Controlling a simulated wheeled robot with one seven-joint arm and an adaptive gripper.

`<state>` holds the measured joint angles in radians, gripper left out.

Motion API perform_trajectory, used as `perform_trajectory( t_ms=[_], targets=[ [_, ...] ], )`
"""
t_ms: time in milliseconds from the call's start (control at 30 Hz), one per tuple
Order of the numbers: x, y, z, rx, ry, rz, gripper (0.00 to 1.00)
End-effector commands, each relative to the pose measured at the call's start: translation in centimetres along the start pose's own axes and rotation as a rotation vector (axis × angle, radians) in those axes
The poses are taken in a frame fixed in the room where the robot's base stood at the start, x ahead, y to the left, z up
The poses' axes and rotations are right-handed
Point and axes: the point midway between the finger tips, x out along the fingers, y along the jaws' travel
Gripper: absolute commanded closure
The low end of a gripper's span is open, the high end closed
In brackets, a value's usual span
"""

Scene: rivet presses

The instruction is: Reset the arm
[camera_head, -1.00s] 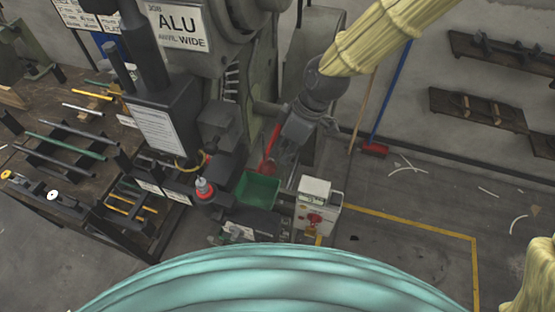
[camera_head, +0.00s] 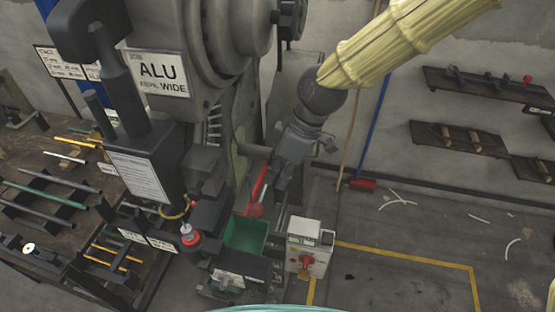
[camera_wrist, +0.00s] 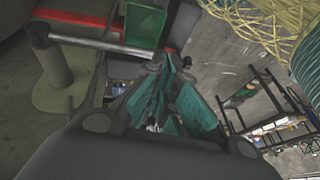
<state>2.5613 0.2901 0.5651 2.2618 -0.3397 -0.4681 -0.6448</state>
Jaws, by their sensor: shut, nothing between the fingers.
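My gripper (camera_head: 277,187) hangs at the end of my arm, beside the grey press and above the green bin (camera_head: 245,234) in the head view. In the wrist view my gripper (camera_wrist: 166,122) is shut, with its teal-looking fingers close together and nothing seen between them. The fingertips are small and partly lost against the press in the head view. The press (camera_head: 200,45) carries a sign reading "ALU" and "WIDE".
A white control box (camera_head: 308,248) with a red button stands right of the bin. A rack of rods (camera_head: 50,195) is at the left. Wall shelves (camera_head: 460,138) hang at the right. Floor beyond the yellow line (camera_head: 400,256) is mostly clear.

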Motion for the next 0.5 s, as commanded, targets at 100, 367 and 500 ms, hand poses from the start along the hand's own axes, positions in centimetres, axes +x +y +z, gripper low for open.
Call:
perform_trajectory(
  t_ms=[100, 367, 500],
  targets=[
    [0.0, 0.0, 0.0, 0.0, 0.0, 0.0, 1.0],
    [3.2, 0.5, 1.7, 0.097, 0.01, -0.016, 1.0],
    [8.1, 1.0, 4.6, 0.257, 0.022, -0.028, 1.0]
  ],
)
